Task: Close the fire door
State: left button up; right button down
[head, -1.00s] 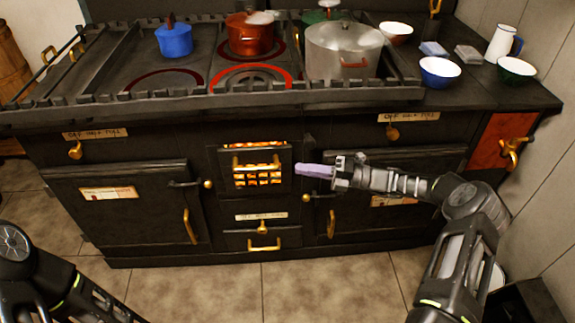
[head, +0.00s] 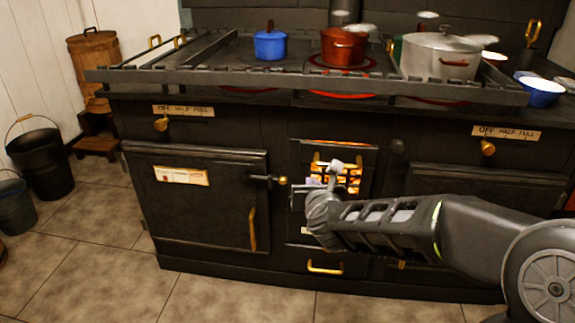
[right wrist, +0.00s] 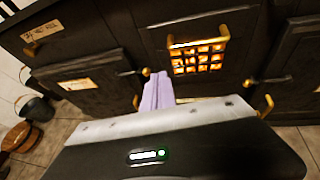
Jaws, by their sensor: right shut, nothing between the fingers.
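The fire door (head: 352,175) is the small dark door in the middle of the black stove front, with a brass handle and orange glow behind its bars. It shows more clearly in the right wrist view (right wrist: 199,62). I cannot tell whether it is flush with its frame or slightly ajar. My right gripper (head: 312,184) is in front of its left part and hides some of it in the head view. In the right wrist view its pale lilac fingers (right wrist: 157,92) are shut and empty, pointing just left of the glowing bars. Contact is unclear. My left gripper is out of view.
The left oven door (head: 205,215) is shut, with a latch and brass knob (head: 282,181) near my gripper. Pots and a rail (head: 230,77) top the stove. Buckets (head: 42,160) stand at left. The tiled floor in front is clear.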

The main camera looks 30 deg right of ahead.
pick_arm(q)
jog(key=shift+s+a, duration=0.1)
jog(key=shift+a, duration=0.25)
pick_arm(e)
jog(key=d+h, duration=0.1)
jog(key=s+d+r+m+h, duration=0.2)
jog(key=shift+d+r+h, duration=0.25)
jog(key=shift+d+h, duration=0.1)
jog(key=shift+h, duration=0.05)
jog(key=shift+w, duration=0.15)
jog(key=b, duration=0.1)
send_near(332, 147)
jog(key=x, duration=0.5)
jog(key=shift+w+d+f, duration=0.1)
jog(key=shift+d+f, duration=0.05)
jog(key=shift+f, duration=0.15)
jog(key=shift+w+d, duration=0.35)
jog(key=shift+w, duration=0.1)
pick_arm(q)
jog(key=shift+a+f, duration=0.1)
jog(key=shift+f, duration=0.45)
pick_arm(e)
jog(key=shift+r, duration=0.1)
